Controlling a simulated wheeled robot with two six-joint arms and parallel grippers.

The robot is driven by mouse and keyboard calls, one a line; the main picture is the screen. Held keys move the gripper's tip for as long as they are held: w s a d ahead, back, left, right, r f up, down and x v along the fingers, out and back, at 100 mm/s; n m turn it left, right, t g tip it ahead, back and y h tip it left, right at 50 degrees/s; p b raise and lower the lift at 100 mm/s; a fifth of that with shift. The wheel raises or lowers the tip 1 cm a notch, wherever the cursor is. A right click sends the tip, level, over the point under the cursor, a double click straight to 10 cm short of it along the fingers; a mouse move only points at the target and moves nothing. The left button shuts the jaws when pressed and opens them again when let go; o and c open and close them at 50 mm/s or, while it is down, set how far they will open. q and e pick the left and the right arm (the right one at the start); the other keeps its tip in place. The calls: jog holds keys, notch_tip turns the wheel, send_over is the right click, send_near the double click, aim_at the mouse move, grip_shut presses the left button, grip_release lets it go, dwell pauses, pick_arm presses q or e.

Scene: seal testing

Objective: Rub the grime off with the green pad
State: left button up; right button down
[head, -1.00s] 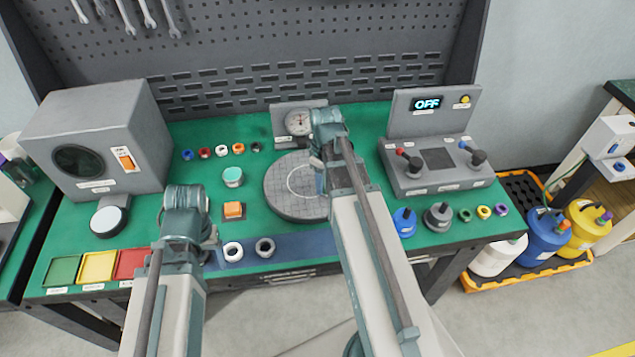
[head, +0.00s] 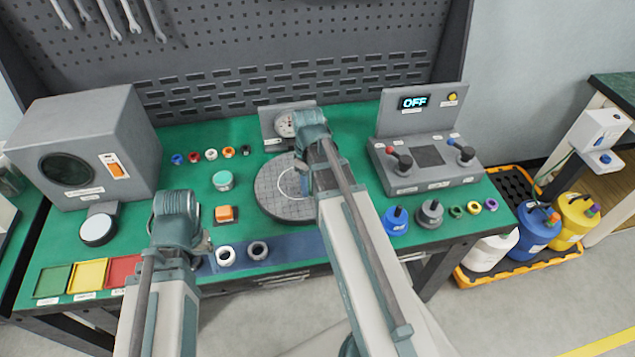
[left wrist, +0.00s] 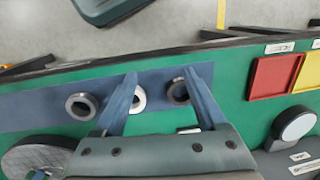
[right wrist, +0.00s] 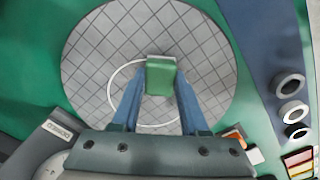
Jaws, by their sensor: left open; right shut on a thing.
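My right gripper (right wrist: 160,84) is shut on the green pad (right wrist: 160,76), a small green block. It holds the pad over the round grey gridded plate (right wrist: 90,60). The plate also shows in the head view (head: 268,190). A white circle (right wrist: 117,78) is drawn on the plate, and the pad is over part of it. I cannot tell whether the pad touches the plate. No grime shows clearly; the arm and pad hide part of the surface. My left gripper (left wrist: 162,78) is open and empty above the bench's front strip, near several rings.
Rings (head: 226,256) lie on the blue front strip. A control box (head: 425,165) and blue weight (head: 395,221) are to the right.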

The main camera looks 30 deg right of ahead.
aim_at(283, 196)
jog(key=shift+w+a, duration=0.15)
jog(key=shift+a, duration=0.25)
jog(key=shift+w+a, duration=0.3)
jog(key=shift+a, duration=0.55)
jog(key=shift+w+a, duration=0.25)
jog(key=shift+a, duration=0.55)
jog(key=shift+a, duration=0.1)
pick_arm(q)
jog(key=shift+s+f, duration=0.1)
pick_arm(e)
jog(key=shift+w+a+f, duration=0.1)
jog(key=shift+w+a, duration=0.1)
jog(key=shift+a, duration=0.65)
jog(key=shift+w+a, duration=0.2)
jog(key=shift+a, duration=0.6)
